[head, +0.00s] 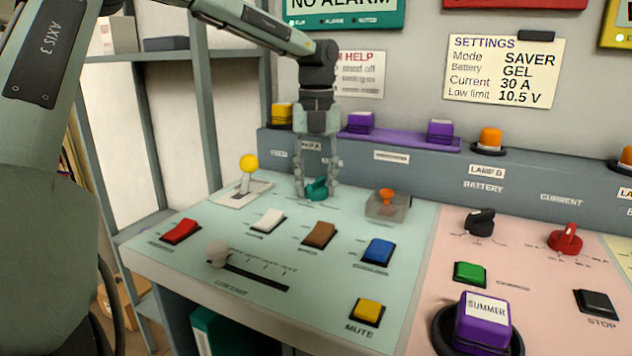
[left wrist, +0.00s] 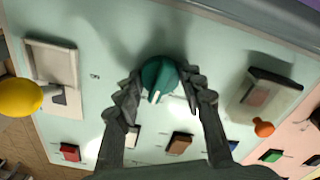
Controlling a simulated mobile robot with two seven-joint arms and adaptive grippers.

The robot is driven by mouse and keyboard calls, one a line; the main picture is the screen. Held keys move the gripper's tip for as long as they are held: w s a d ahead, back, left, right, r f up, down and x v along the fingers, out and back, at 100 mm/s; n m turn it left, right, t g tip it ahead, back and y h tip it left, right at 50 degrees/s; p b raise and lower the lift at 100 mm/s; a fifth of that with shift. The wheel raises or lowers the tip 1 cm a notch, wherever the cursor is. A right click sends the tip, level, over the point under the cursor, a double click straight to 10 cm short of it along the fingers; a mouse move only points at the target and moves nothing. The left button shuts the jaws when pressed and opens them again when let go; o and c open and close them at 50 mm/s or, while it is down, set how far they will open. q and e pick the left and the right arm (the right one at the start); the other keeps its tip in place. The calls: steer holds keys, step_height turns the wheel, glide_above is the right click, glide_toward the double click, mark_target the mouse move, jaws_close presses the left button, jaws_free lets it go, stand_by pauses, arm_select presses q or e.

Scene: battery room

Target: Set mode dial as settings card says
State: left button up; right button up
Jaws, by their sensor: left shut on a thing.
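The settings card (head: 503,72) on the back wall reads Mode SAVER, Battery GEL, Current 30 A, Low limit 10.5 V. The teal dial (head: 316,189) sits at the back of the pale green panel. My left gripper (head: 317,186) comes down over it from above, its two fingers shut on the dial's sides. In the left wrist view the teal dial (left wrist: 159,78) sits between the fingertips, its white pointer line facing toward the gripper. The labels around the dial are too small or hidden to read. My right gripper is not in view.
A yellow-knobbed lever (head: 249,165) stands left of the dial, and an orange switch under a clear cover (head: 387,203) stands right. Red, white, brown, blue and yellow buttons and a slider (head: 217,254) lie nearer. A black dial (head: 479,222) and red dial (head: 566,238) are on the pink panel.

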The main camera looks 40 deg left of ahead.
mark_target(317, 179)
arm_select(q)
steer(key=m, duration=0.3)
steer(key=shift+m, duration=2.3)
steer(key=o, duration=1.2)
steer(key=shift+c, duration=0.2)
steer(key=shift+r, duration=0.15)
step_height(317, 179, up, 12)
